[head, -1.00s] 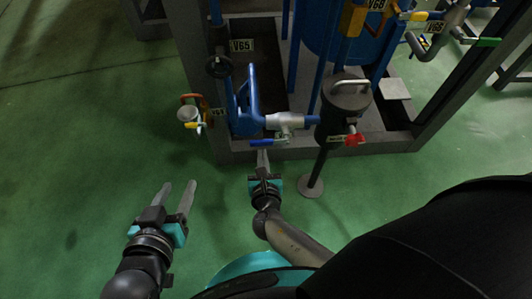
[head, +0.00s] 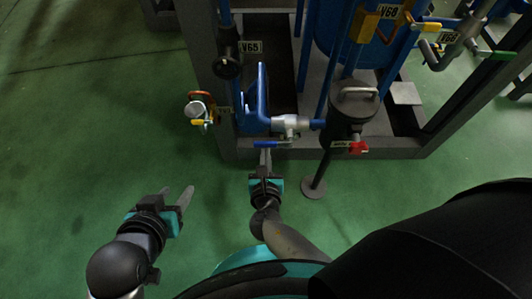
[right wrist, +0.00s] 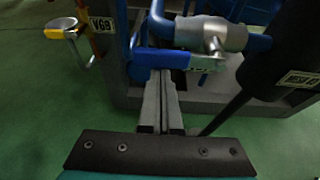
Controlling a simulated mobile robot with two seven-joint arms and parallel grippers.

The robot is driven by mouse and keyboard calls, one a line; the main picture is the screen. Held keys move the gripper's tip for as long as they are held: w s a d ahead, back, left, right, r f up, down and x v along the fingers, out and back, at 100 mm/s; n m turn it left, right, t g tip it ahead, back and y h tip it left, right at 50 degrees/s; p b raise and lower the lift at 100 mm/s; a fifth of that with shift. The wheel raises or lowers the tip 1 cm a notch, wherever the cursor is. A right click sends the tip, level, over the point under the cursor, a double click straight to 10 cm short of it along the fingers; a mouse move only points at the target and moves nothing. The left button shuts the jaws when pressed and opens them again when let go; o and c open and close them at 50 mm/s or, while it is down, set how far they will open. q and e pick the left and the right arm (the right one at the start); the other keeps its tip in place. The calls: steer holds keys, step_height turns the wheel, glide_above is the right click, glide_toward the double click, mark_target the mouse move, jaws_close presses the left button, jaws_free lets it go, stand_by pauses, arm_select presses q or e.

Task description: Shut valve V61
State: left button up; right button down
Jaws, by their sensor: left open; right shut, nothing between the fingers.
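A silver valve body (head: 290,122) sits on a short horizontal pipe, with a blue lever (head: 270,144) just below it, roughly along the pipe. A tag behind the lever is too small to read, so I cannot confirm which valve is V61. My right gripper (head: 265,156) is shut and empty, its tips at the lever's near edge. In the right wrist view the blue lever (right wrist: 160,58) lies across the shut fingertips; I cannot tell whether they touch. My left gripper (head: 176,192) is open and empty over the green floor, left of the right one.
A valve with an orange and yellow handle (head: 201,108) stands left of the blue pipework. A dark canister (head: 348,110) with a red knob (head: 358,148) stands to the right on a post. A grey frame (head: 235,152) runs behind. The green floor at left is clear.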

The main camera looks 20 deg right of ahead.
steer(key=shift+r+m, duration=0.2)
steer(key=shift+m, duration=0.1)
steer(key=shift+r+y, duration=0.1)
steer(key=shift+y, duration=0.2)
